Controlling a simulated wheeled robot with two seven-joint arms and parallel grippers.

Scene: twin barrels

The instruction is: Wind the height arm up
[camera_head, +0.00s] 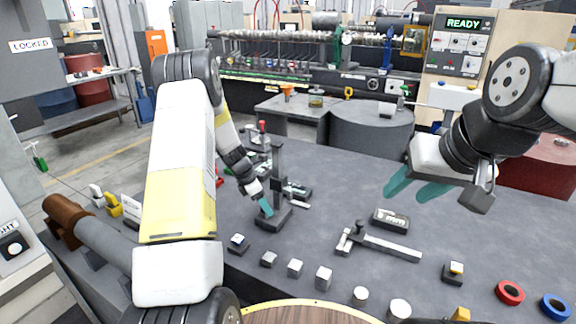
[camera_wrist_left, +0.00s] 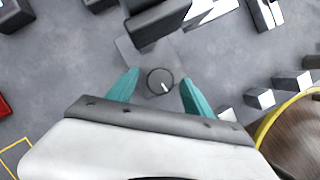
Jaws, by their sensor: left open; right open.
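A dark measuring stand with an upright column (camera_head: 278,160) and a square base (camera_head: 272,222) stands on the grey bench. The height arm is not clearly told apart from the column in either view. My left gripper (camera_head: 265,207) reaches down beside the column, close to the base. In the left wrist view, a round dark knob (camera_wrist_left: 160,82) with a white mark sits between the two open teal fingers, with a gap on both sides. My right gripper (camera_head: 407,192) is open and empty, above the bench at the right.
A caliper-like tool (camera_head: 388,245), a small black gauge box (camera_head: 391,219) and several metal blocks lie on the bench. Red (camera_head: 510,292) and blue (camera_head: 556,306) rings lie at the front right. A brown round tray (camera_head: 300,314) is at the front edge.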

